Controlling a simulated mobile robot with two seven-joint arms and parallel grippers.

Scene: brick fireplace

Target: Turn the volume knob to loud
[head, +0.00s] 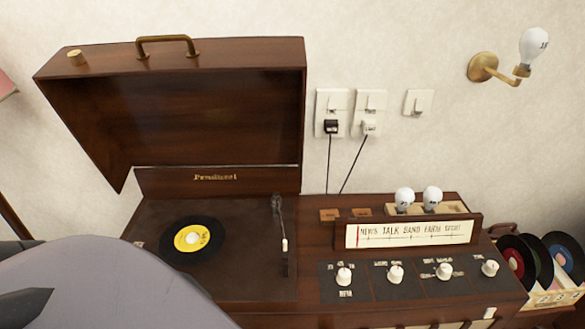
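A row of several white knobs sits on dark panels at the front of the brown radio and record player cabinet (262,308). From left to right they include a first knob (344,276), a second knob (396,274), a third knob (445,271) and a rightmost knob (490,267). Small white lettering surrounds them, but it is too small to tell which is the volume knob or where it points. A grey rounded part of my arm with dark pieces fills the lower left. Neither gripper shows, and nothing of mine touches the knobs.
The raised lid (200,110) stands over the turntable with its black record (208,255). Two light bulbs (404,199) stand behind the tuning dial (410,234). Records in a crate (556,299) are at right. Cords run from wall outlets (333,101). Space above the knobs is clear.

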